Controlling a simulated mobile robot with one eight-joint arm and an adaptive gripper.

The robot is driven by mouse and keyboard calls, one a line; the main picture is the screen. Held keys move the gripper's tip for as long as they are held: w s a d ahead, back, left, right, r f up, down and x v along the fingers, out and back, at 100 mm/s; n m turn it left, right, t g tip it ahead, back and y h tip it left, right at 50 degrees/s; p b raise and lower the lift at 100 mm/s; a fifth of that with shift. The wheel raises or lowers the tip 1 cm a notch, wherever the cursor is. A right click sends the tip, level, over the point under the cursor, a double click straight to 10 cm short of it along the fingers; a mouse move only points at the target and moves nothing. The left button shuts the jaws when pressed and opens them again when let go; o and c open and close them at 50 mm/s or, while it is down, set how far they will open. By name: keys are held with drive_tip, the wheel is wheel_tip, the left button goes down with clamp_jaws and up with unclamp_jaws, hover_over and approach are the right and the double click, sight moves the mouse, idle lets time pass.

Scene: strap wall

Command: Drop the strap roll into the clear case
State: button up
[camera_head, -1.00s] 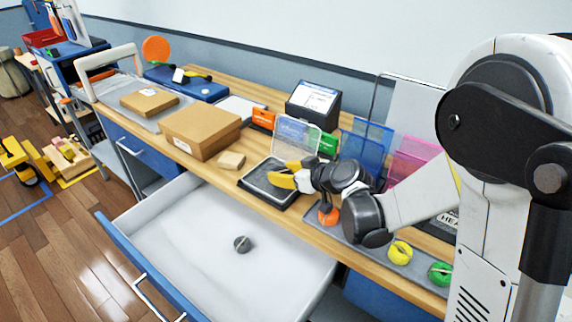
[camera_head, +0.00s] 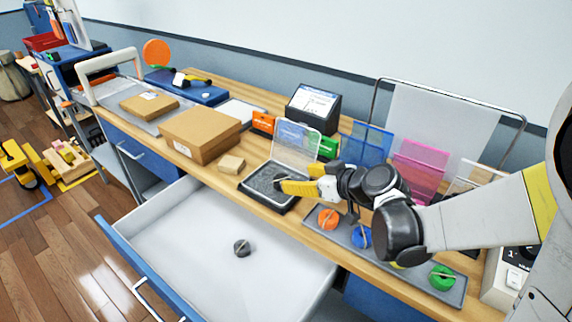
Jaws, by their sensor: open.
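A case with a raised clear lid (camera_head: 297,143) and a dark, shallow base (camera_head: 262,205) stands open on the wooden counter. My gripper (camera_head: 285,186), with yellow fingers, is open at the right side of this base, low over it. A small dark shape shows by the fingertips, but I cannot tell what it is. A dark grey strap roll (camera_head: 241,248) lies in the open white drawer. Orange (camera_head: 328,219), blue (camera_head: 361,237) and green (camera_head: 442,277) rolls sit on a grey tray (camera_head: 424,284); a yellow roll there is mostly hidden by my arm.
Blue (camera_head: 366,142) and pink (camera_head: 418,166) lids stand to the right. A cardboard box (camera_head: 199,135), a small tan block (camera_head: 231,163) and a dark display (camera_head: 313,107) are on the counter. The open drawer (camera_head: 190,265) juts out in front, mostly bare inside.

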drive_tip(key=v, duration=0.4)
drive_tip(key=s+d+r+m+g+h, duration=0.1)
drive_tip(key=s+d+m+h, duration=0.3)
drive_tip(key=s, duration=0.5)
drive_tip(key=s+d+m+g+h, duration=0.1)
drive_tip(key=s+d+m+h, duration=0.3)
drive_tip(key=s+d, duration=0.3)
drive_tip(key=s, duration=0.3)
drive_tip(key=shift+r, duration=0.4)
